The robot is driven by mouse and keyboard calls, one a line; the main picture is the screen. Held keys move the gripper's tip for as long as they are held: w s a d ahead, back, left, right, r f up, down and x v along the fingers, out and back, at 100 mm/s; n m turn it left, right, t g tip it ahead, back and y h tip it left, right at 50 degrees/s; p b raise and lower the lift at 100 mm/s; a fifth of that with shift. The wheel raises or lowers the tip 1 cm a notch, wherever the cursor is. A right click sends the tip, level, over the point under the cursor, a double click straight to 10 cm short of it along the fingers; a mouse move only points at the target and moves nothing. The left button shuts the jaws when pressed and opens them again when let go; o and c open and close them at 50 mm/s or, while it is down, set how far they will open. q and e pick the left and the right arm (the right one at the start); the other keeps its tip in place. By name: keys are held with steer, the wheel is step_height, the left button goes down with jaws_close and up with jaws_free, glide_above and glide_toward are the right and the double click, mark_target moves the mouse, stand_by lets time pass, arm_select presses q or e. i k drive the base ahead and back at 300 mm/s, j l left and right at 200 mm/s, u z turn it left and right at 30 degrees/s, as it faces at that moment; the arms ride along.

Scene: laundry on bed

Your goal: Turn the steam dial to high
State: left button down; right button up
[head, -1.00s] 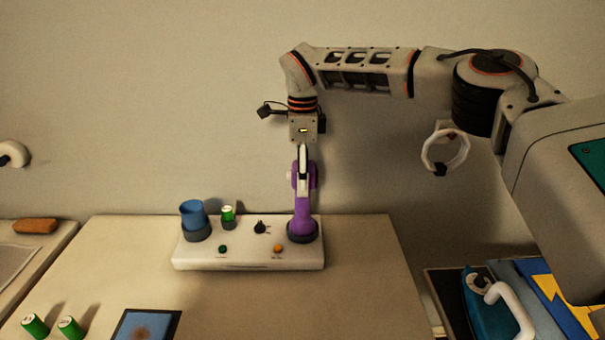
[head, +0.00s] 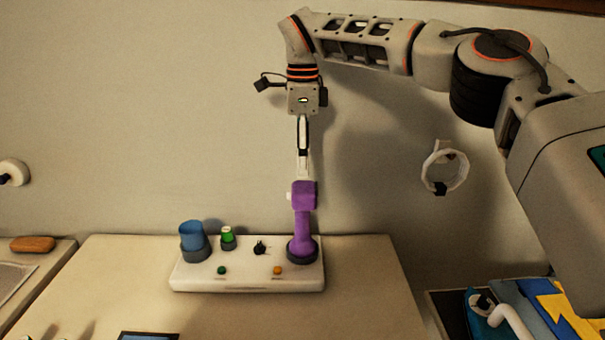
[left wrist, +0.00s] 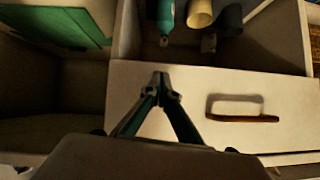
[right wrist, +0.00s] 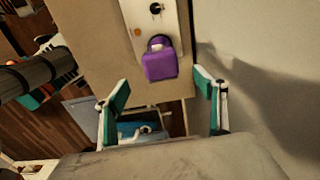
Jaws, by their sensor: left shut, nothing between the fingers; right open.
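A white base unit (head: 245,283) on the table carries a small black pointer knob (head: 260,248). The knob also shows at the top of the right wrist view (right wrist: 155,8). I cannot read its markings or setting. A purple handled tool (head: 303,222) stands upright in the unit's right-hand holder. My right gripper (right wrist: 163,88) is open and empty, just above the purple tool's top (right wrist: 161,65). A teal iron (head: 480,318) with a white handle sits at the lower right, partly cut off. My left gripper (left wrist: 161,77) is shut and empty, over a white drawer front.
The unit also holds a blue cup (head: 194,236), a green can (head: 227,236), a green button (head: 222,270) and an orange button (head: 278,270). A white ring (head: 445,172) hangs on the wall. A drawer handle (left wrist: 240,118) lies right of my left gripper.

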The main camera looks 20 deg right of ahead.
mark_target(259, 250)
steer(key=k, duration=1)
